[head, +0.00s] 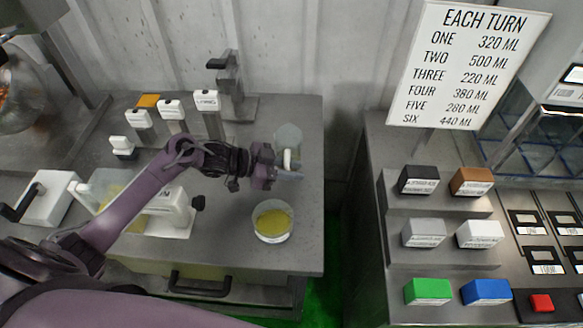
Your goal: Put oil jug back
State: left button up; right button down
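A clear, pale jug (288,138) with a white handle is near the right side of the left-hand steel counter. My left gripper (287,164) is at the handle and appears shut on it; the fingers partly hide the lower part of the jug. I cannot tell whether the jug touches the counter. A clear round container (272,235) with yellow liquid stands on the counter just in front of the gripper. My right gripper is not in view.
White dispensers (170,110) and a dark lever stand (232,85) line the counter's back. A white press-like device (175,205) stands beneath my arm. Right of a gap, another counter holds coloured boxes (427,291) and an amounts sign (465,65).

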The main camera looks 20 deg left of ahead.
pick_arm(q)
jog(key=shift+o, duration=1.1)
jog(key=shift+r, duration=0.25)
jog(key=b+v, duration=0.2)
jog(key=v, duration=1)
